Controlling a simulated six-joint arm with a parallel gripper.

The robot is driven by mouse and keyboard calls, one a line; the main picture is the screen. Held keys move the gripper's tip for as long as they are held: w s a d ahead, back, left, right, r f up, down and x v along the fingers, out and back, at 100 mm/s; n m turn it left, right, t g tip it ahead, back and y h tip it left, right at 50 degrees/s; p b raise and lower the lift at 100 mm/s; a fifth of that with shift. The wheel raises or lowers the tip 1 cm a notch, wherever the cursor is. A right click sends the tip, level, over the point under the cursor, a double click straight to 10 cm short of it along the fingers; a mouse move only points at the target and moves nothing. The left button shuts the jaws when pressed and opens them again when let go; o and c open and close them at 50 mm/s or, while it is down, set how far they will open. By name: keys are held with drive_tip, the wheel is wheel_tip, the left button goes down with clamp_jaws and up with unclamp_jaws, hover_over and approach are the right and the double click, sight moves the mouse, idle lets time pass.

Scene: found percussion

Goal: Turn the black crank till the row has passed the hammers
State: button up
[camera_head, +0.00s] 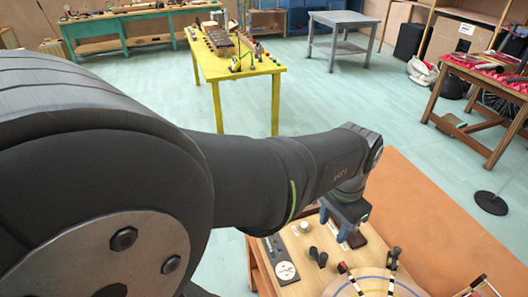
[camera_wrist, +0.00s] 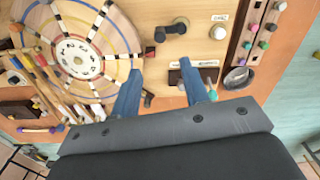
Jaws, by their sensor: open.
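A black crank-like handle (camera_wrist: 171,30) sits on the light wooden board (camera_wrist: 205,50), just beyond my fingertips in the wrist view. My gripper (camera_wrist: 160,67) has two blue fingers spread apart with nothing held between them; it also shows in the head view (camera_head: 345,222) over the bench. A smaller black knob (camera_wrist: 148,98) shows between the fingers. A round wooden wheel (camera_wrist: 112,32) with coloured rings and a white numbered dial (camera_wrist: 78,58) lies left of the handle. A row of hammer-like sticks (camera_wrist: 42,75) reaches the wheel's left side. I cannot tell where the row stands against them.
A white knob (camera_wrist: 217,32) stands right of the handle. A dark bowl (camera_wrist: 238,77) and a strip of coloured pegs (camera_wrist: 262,35) lie farther right. In the head view, a yellow table (camera_head: 245,68) and a grey stand (camera_head: 340,20) stand away across open floor.

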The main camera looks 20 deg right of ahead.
sight(325, 255)
wheel_tip(325, 255, down, 14)
drive_tip(key=shift+f, duration=0.1)
idle(0.5)
clamp_jaws()
